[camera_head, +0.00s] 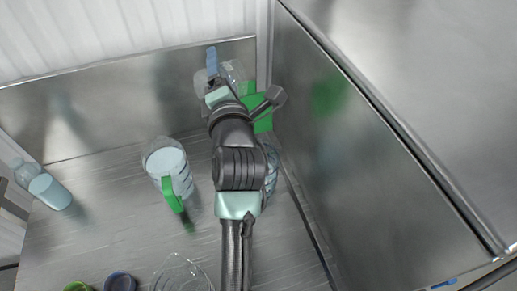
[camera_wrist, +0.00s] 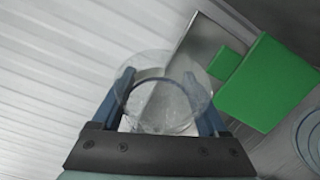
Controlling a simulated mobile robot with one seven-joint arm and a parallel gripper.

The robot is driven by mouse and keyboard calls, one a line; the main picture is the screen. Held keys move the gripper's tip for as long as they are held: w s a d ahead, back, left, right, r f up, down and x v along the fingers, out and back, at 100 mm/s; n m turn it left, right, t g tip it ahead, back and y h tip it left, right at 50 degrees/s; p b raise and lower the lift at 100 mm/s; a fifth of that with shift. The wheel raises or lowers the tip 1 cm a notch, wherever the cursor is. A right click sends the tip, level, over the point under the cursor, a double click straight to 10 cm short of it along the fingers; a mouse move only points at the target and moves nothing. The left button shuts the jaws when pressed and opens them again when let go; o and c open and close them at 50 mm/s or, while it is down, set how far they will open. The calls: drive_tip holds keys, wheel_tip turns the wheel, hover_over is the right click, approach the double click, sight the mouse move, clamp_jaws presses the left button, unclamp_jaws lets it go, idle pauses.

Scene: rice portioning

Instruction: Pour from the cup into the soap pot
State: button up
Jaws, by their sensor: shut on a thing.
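My gripper (camera_head: 222,74) is at the far end of the counter, near the back wall. Its blue fingers (camera_wrist: 160,97) are shut on a clear cup (camera_wrist: 158,119), one on each side; the cup also shows in the head view (camera_head: 236,72). I cannot make out what is in the cup. A clear pot with pale blue contents (camera_head: 165,160) and a green handle stands left of my arm. Another clear vessel (camera_head: 271,172) is partly hidden behind my arm. No label shows which of them is the soap pot.
A green block-like part (camera_head: 262,112) is beside my gripper, and shows large in the wrist view (camera_wrist: 268,84). Small cups (camera_head: 120,282) and a clear vessel (camera_head: 181,275) are at the front. A metal wall (camera_head: 350,150) bounds the right.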

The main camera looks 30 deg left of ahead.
sight(202, 88)
drive_tip(key=r+n, duration=0.1)
drive_tip(key=n+h, duration=0.1)
drive_tip(key=shift+a+r+n+g, duration=0.15)
drive_tip(key=shift+r+n+g, duration=0.15)
drive_tip(key=shift+r, duration=0.1)
drive_tip(key=shift+f+n+h+b, duration=0.4)
drive_tip(key=shift+f+n, duration=0.2)
drive_tip(key=shift+f, duration=0.2)
drive_tip(key=shift+s+a+r+n+h+p, duration=0.1)
drive_tip(key=shift+a+r+n+h+p, duration=0.1)
drive_tip(key=shift+r+n+h+p, duration=0.4)
drive_tip(key=s+a+f+n+h+p, duration=0.1)
drive_tip(key=a+f+n+h, duration=0.2)
drive_tip(key=a+f+n, duration=0.1)
drive_tip(key=shift+s+a+f+n, duration=0.25)
drive_tip(key=shift+f+n, duration=0.45)
drive_tip(key=shift+f, duration=0.6)
drive_tip(key=shift+g, duration=0.3)
